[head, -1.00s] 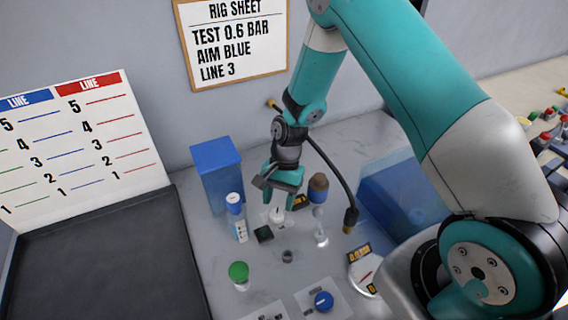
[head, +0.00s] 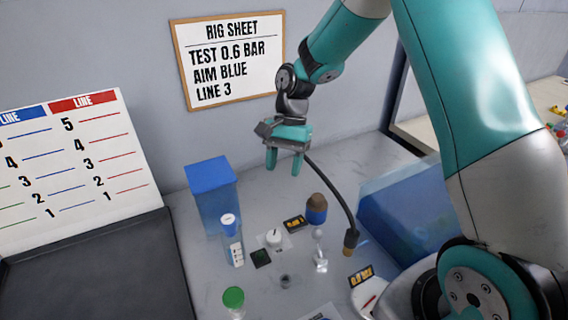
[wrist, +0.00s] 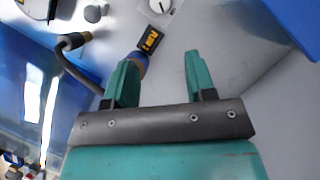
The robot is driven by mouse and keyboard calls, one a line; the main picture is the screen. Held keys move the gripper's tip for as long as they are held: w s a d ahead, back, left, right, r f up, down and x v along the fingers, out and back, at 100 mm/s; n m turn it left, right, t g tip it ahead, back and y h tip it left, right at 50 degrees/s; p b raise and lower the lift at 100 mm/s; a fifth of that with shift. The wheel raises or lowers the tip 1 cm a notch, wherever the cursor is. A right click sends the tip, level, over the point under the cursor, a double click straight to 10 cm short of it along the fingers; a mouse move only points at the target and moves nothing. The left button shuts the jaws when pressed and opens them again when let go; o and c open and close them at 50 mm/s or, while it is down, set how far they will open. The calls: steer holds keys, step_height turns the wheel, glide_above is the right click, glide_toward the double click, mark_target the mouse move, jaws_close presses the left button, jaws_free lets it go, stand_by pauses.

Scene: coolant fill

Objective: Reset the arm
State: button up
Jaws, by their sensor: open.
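My gripper (head: 284,160) is raised above the back of the grey bench in the head view, fingers pointing down. In the wrist view its two teal fingers (wrist: 163,80) stand apart with nothing between them. Below it in the head view are a white knob (head: 274,237), a small display (head: 295,222) and a brown-topped blue bottle (head: 317,208). In the wrist view the left finger partly covers the bottle, and the display (wrist: 151,41) shows beyond the fingers.
A green-capped vial (head: 233,300) is at the front. A black hose ends in a brass nozzle (head: 350,243) near a translucent blue tank (head: 405,205). A rig sheet (head: 228,58) hangs on the wall.

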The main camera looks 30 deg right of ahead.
steer(key=s+a+r+n+t, duration=0.2)
steer(key=s+a+r+n, duration=0.55)
steer(key=s+r, duration=0.35)
steer(key=s+a+r+n+t+y, duration=0.1)
steer(key=s+a+r+n, duration=0.1)
steer(key=s+n, duration=0.7)
steer(key=s+r, duration=0.1)
steer(key=s, duration=0.2)
steer(key=shift+s+a, duration=0.15)
steer(key=shift+s, duration=0.05)
